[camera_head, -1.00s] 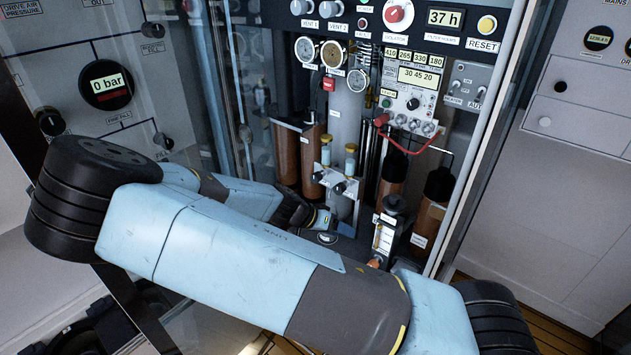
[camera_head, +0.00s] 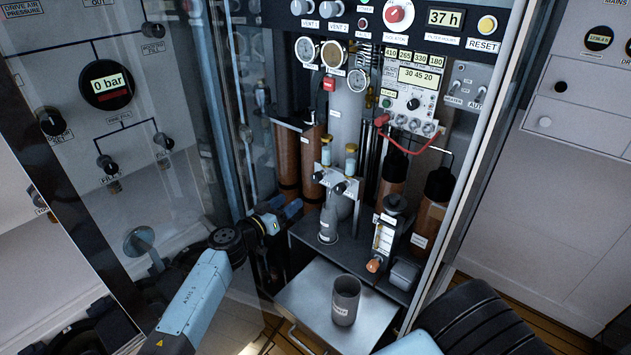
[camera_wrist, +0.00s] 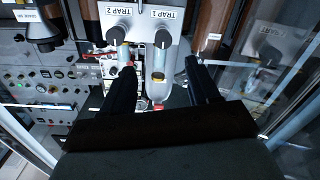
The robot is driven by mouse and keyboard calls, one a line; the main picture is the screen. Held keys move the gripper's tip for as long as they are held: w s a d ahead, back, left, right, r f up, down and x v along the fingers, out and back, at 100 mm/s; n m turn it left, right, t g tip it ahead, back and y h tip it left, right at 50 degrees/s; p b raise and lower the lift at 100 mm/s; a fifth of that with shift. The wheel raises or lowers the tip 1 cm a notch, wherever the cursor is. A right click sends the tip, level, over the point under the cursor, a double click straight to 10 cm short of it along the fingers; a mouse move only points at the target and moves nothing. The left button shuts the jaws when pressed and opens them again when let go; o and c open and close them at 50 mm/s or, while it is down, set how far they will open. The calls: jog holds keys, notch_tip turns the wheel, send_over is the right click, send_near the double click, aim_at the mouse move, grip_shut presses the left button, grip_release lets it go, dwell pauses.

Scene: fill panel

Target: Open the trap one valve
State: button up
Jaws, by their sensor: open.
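The trap panel (camera_head: 335,179) is a pale plate low in the cabinet with two dark knobs. In the wrist view it appears upside down, with the trap one valve knob (camera_wrist: 164,38) beside the label TRAP 1 and the trap two knob (camera_wrist: 118,32) beside TRAP 2. My gripper (camera_wrist: 159,66) is open, its dark fingers spread to either side. The trap one knob is beyond the fingertips, roughly between them, with no contact visible. In the head view my gripper (camera_head: 290,209) is small and dark, just left of and below the panel.
A grey beaker (camera_head: 345,300) stands on a metal tray (camera_head: 300,308) below. A conical flask (camera_head: 328,222) and a flowmeter block (camera_head: 384,238) stand near the panel. A clear pane (camera_head: 190,200) is at the left. Brown cylinders (camera_head: 287,160) stand behind.

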aim_at(314, 180)
jog(key=x, duration=1.3)
jog(key=shift+w+a+r, duration=0.15)
jog(key=shift+w+r, duration=0.05)
jog(key=shift+w, duration=0.2)
jog(key=shift+c, duration=0.3)
jog(key=c, duration=0.9)
jog(key=shift+d, duration=0.35)
jog(key=shift+c, duration=0.3)
jog(key=shift+a, duration=0.3)
